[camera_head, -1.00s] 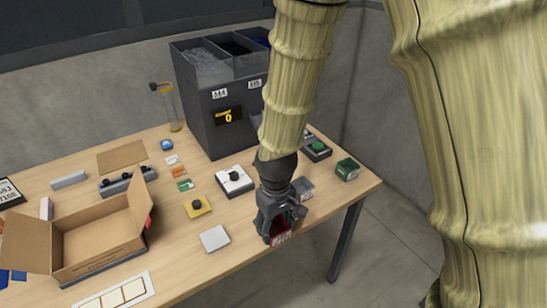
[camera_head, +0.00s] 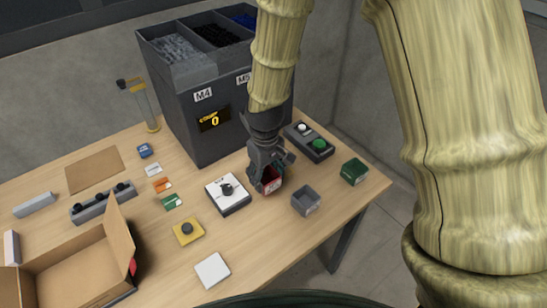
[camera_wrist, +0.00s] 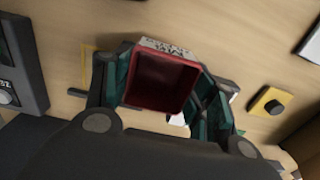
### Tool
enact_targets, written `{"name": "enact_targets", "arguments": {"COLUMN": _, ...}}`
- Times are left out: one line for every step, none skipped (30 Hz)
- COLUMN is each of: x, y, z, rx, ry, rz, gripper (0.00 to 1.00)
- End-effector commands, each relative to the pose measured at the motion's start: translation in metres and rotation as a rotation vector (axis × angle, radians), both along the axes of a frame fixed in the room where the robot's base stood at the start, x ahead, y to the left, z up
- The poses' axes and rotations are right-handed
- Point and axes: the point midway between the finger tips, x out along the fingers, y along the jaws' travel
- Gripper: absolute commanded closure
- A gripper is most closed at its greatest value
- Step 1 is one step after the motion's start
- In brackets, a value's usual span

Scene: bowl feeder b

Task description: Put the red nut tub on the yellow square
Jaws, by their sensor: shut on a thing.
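The red nut tub (camera_head: 272,185) is held in my gripper (camera_head: 266,178), to the right of the white box with a black knob. The wrist view shows the tub (camera_wrist: 160,82) between both fingers (camera_wrist: 160,95), its open top toward the camera; its inside looks empty. A white label with dark letters is on its far side. A thin yellow outline (camera_wrist: 88,66) on the table shows left of the tub in the wrist view, partly hidden by a finger. In the head view my gripper seems to hide this outline. The gap between tub and table is hard to judge.
A grey tub (camera_head: 306,200) stands in front to the right, a green tub (camera_head: 354,171) farther right. The button box (camera_head: 309,141) is behind. The white knob box (camera_head: 228,194) and dark bin unit (camera_head: 205,120) are left. A yellow button box (camera_head: 188,231) and white square (camera_head: 212,270) lie front left.

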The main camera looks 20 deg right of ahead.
Motion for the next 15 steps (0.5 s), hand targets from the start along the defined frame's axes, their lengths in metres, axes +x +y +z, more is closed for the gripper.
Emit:
{"name": "enact_targets", "arguments": {"x": 0.01, "y": -0.005, "z": 0.0, "rx": 0.002, "ry": 0.002, "rz": -0.001, "gripper": 0.71}}
{"name": "enact_targets", "arguments": {"x": 0.016, "y": -0.008, "z": 0.0, "rx": 0.002, "ry": 0.002, "rz": -0.001, "gripper": 0.71}}
{"name": "enact_targets", "arguments": {"x": 0.023, "y": -0.012, "z": -0.002, "rx": 0.001, "ry": 0.003, "rz": 0.0, "gripper": 0.71}}
{"name": "enact_targets", "arguments": {"x": 0.028, "y": -0.015, "z": -0.002, "rx": 0.002, "ry": 0.002, "rz": 0.0, "gripper": 0.71}}
{"name": "enact_targets", "arguments": {"x": 0.034, "y": -0.018, "z": -0.002, "rx": 0.002, "ry": 0.002, "rz": -0.001, "gripper": 0.71}}
{"name": "enact_targets", "arguments": {"x": 0.041, "y": -0.022, "z": -0.003, "rx": 0.002, "ry": 0.001, "rz": -0.001, "gripper": 0.71}}
{"name": "enact_targets", "arguments": {"x": 0.045, "y": -0.025, "z": -0.004, "rx": 0.001, "ry": 0.003, "rz": -0.002, "gripper": 0.71}}
{"name": "enact_targets", "arguments": {"x": 0.051, "y": -0.028, "z": -0.004, "rx": 0.002, "ry": 0.002, "rz": -0.001, "gripper": 0.71}}
{"name": "enact_targets", "arguments": {"x": 0.058, "y": -0.032, "z": -0.004, "rx": 0.002, "ry": 0.002, "rz": -0.001, "gripper": 0.71}}
{"name": "enact_targets", "arguments": {"x": 0.062, "y": -0.034, "z": -0.005, "rx": 0.002, "ry": 0.002, "rz": 0.0, "gripper": 0.71}}
{"name": "enact_targets", "arguments": {"x": 0.067, "y": -0.037, "z": -0.006, "rx": 0.001, "ry": 0.001, "rz": 0.001, "gripper": 0.71}}
{"name": "enact_targets", "arguments": {"x": 0.072, "y": -0.04, "z": -0.007, "rx": 0.001, "ry": 0.001, "rz": 0.001, "gripper": 0.71}}
{"name": "enact_targets", "arguments": {"x": 0.076, "y": -0.042, "z": -0.007, "rx": 0.001, "ry": 0.001, "rz": 0.001, "gripper": 0.71}}
{"name": "enact_targets", "arguments": {"x": 0.079, "y": -0.044, "z": -0.008, "rx": 0.001, "ry": 0.001, "rz": 0.001, "gripper": 0.71}}
{"name": "enact_targets", "arguments": {"x": 0.082, "y": -0.046, "z": -0.009, "rx": 0.001, "ry": 0.003, "rz": 0.002, "gripper": 0.71}}
